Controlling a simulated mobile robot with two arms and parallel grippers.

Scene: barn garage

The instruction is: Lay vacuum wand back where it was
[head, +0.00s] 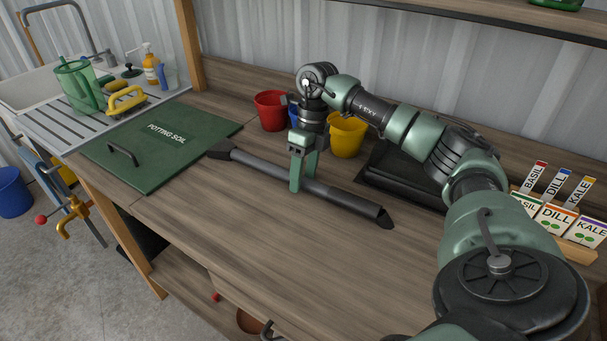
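The vacuum wand (342,199) is a long dark grey tube. It has a wider dark end at the left and a slanted nozzle at the right. It lies across the wooden workbench (250,235), at or just above the surface; I cannot tell if it touches. My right gripper (301,180) reaches down from above with its green fingers on either side of the tube near its middle, closed on it. The fingers hide a short stretch of the tube. My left gripper is not in view.
A green potting soil lid (160,142) with a handle lies left of the wand. Red (271,110) and yellow (347,135) pots and a black tray (388,178) stand behind. Seed packets (556,217) stand at the right. The bench front is clear.

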